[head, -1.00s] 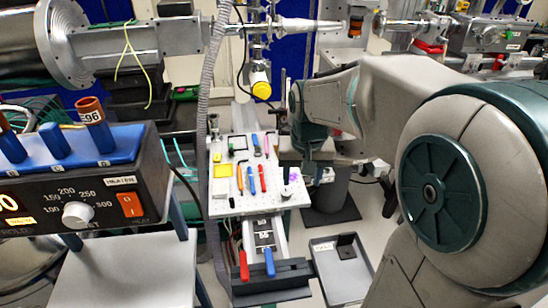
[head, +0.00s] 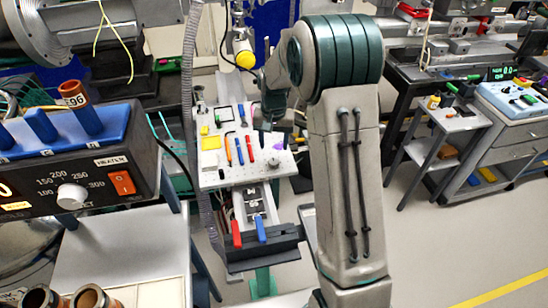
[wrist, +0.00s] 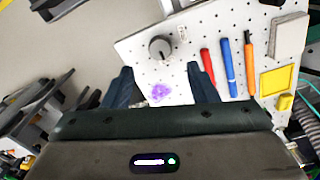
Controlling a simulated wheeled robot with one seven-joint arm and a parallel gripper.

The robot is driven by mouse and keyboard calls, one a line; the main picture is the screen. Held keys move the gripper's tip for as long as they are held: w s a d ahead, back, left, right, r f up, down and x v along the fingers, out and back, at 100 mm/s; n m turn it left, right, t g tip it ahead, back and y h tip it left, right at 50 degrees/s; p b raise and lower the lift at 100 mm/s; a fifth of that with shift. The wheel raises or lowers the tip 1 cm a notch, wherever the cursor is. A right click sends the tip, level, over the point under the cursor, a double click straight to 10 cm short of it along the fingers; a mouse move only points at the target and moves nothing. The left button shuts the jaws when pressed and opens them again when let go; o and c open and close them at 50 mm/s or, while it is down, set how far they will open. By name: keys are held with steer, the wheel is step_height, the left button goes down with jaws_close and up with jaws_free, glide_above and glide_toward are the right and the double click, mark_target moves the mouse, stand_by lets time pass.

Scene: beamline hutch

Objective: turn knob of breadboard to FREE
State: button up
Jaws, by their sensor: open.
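The breadboard (head: 240,174) is a white perforated plate below the yellow-capped part in the head view. Its knob (head: 273,162) is small and grey, near the front right corner. The wrist view shows the knob (wrist: 160,47) from above, round with a light pointer line. A small label (wrist: 183,33) is beside it, too small to read. My gripper (wrist: 163,76) is open and empty. Its two fingers are spread, with the knob just beyond their tips, roughly between them in the picture. I cannot tell the height gap. My gripper is partly hidden by my arm in the head view.
A heater box (head: 75,170) stands at left. A cart (head: 440,130) stands at right, with clear floor before it.

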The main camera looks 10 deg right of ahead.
mark_target(274, 162)
step_height(274, 162, down, 8)
steer(key=shift+r+p, duration=0.1)
steer(key=shift+p, duration=0.35)
steer(key=c, duration=1)
